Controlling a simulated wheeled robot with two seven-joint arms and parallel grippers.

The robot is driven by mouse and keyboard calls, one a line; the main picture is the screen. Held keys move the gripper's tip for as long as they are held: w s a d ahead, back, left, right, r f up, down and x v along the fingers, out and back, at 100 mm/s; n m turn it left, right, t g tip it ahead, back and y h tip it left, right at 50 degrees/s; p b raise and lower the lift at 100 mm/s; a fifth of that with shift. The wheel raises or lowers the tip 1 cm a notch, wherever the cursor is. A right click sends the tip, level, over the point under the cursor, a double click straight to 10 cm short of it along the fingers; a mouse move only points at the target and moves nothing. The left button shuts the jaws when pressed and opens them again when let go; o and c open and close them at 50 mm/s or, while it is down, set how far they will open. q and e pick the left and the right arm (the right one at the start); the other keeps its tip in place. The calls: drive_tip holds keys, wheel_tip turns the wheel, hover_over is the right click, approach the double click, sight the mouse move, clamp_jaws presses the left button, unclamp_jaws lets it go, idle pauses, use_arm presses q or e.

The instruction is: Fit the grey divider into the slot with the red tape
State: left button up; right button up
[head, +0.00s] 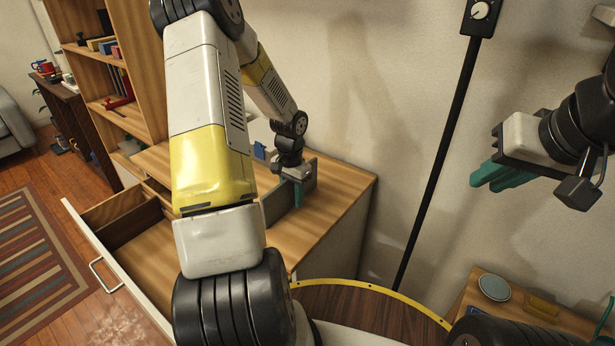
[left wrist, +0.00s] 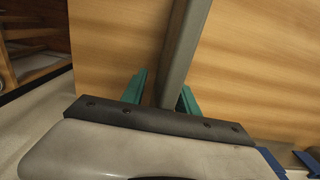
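The grey divider (head: 274,207) is a flat panel above the wooden cabinet top at centre. In the left wrist view the divider (left wrist: 182,55) runs up between the two teal fingers. My left gripper (head: 298,194) is at the divider, and its fingers (left wrist: 165,90) appear closed on both sides of it. An open wooden drawer (head: 142,246) with inner walls is at the left, partly hidden behind my left arm. I see no red tape or marked slot. My right gripper (head: 503,177) is raised by the wall at the right, with no object visible in it; its finger gap is unclear.
The cabinet top (head: 340,195) is mostly bare, with a small blue thing (head: 259,150) at the back. A bookshelf (head: 135,65) stands at the back left. A black pole (head: 440,150) rises by the wall. A small table (head: 470,295) with a round dish (head: 494,287) is at the lower right.

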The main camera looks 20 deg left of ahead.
use_arm(q)
clamp_jaws()
drive_tip(key=shift+r, duration=0.15)
